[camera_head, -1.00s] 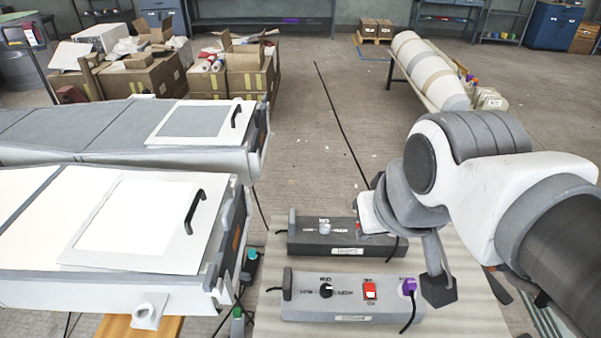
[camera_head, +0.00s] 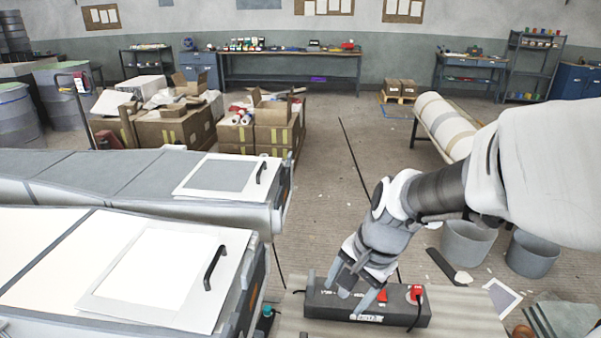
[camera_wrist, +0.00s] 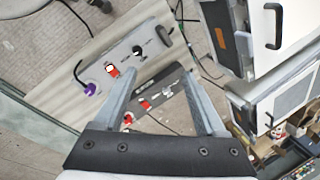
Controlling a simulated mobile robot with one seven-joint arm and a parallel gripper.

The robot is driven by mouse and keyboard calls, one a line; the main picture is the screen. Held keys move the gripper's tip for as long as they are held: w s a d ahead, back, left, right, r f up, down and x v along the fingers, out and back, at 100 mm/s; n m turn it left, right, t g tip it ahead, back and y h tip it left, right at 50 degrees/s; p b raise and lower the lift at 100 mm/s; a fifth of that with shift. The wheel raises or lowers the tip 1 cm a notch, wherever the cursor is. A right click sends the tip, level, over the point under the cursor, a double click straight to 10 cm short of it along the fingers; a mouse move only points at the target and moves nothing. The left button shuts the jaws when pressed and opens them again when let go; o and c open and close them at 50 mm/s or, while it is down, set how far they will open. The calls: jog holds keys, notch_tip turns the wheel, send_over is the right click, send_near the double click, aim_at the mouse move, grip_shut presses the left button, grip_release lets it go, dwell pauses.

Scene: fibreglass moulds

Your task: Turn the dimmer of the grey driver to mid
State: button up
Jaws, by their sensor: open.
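In the wrist view the light grey driver (camera_wrist: 123,56) lies at upper left, with a black dimmer knob (camera_wrist: 137,50), a red switch (camera_wrist: 112,71) and a purple plug (camera_wrist: 91,88). The knob's pointer is too small to read. This driver is out of the head view. A darker, charcoal driver (camera_head: 340,302) shows in the head view and also between my fingers in the wrist view (camera_wrist: 151,85). It has a pale knob (camera_wrist: 166,91). My gripper (camera_head: 350,290) is open and empty, fingers pointing down over the charcoal driver's left half. Contact cannot be told.
Both drivers lie on a pale bench top (camera_head: 460,310). White moulds with black handles (camera_head: 214,268) stand close on the left. Grey buckets (camera_head: 468,243) stand on the floor to the right. Cardboard boxes (camera_head: 172,128) are farther back.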

jog(key=w+d+f+m+b, duration=0.1)
jog(key=f+m, duration=0.2)
jog(key=f, duration=0.7)
jog(key=w+f+m+g+h+b, duration=0.1)
jog(key=w+f+m, duration=0.1)
jog(key=f, duration=0.9)
jog(key=w+d+f+m+g+h+b, duration=0.1)
jog(key=f+m, duration=0.2)
jog(key=f, duration=0.7)
jog(key=shift+w+d+f+m, duration=0.35)
jog(key=shift+w+m, duration=0.05)
grip_shut()
